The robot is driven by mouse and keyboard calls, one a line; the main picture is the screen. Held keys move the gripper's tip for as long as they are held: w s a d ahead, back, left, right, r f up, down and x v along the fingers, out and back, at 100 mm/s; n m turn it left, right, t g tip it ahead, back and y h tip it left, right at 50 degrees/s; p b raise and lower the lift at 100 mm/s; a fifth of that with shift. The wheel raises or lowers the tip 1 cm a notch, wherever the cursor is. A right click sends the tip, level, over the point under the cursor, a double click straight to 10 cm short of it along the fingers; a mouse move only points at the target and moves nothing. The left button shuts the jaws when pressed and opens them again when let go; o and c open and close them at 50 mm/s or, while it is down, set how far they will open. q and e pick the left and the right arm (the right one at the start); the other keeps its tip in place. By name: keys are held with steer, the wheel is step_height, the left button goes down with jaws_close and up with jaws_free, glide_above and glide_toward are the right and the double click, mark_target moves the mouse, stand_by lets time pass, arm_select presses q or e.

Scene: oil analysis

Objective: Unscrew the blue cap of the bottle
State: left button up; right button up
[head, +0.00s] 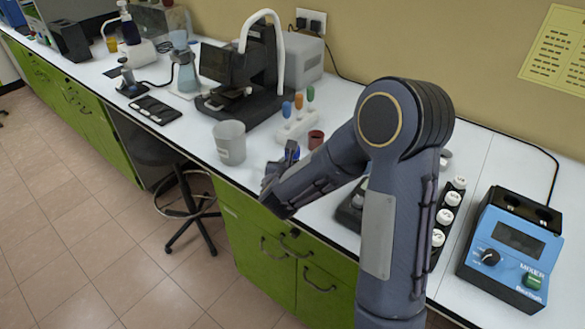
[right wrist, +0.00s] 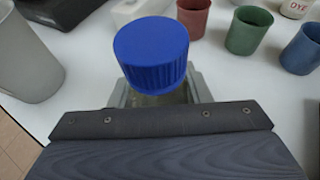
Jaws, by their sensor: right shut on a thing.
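The blue cap (right wrist: 151,55) shows large in the right wrist view, sitting on top of the bottle (right wrist: 165,98). Only a small part of the bottle shows below the cap. My right gripper (right wrist: 160,92) is shut on the bottle, with a finger on each side just below the cap. In the head view my right gripper (head: 284,160) is over the bench near its front edge, and my forearm hides most of what it holds. My left gripper is in neither view.
A grey beaker (head: 230,143) stands left of my right gripper. Behind are a microscope (head: 243,70) and a red cup (head: 315,139). The wrist view also shows green (right wrist: 249,31) and blue (right wrist: 301,49) cups. A blue mixer (head: 512,245) stands at the right.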

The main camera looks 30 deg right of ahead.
steer(key=shift+r, duration=0.1)
steer(key=shift+r, duration=0.5)
step_height(320, 180, up, 2)
steer(key=shift+r+p, duration=0.2)
steer(key=shift+p, duration=0.1)
steer(key=d+r+v, duration=0.2)
steer(key=r+v, duration=0.1)
steer(key=v, duration=1.3)
steer(key=shift+s+a+p, duration=0.2)
steer(key=shift+p, duration=0.25)
steer(key=shift+r, duration=0.15)
steer(key=o, duration=0.5)
steer(key=shift+c, duration=0.2)
steer(key=c, duration=0.8)
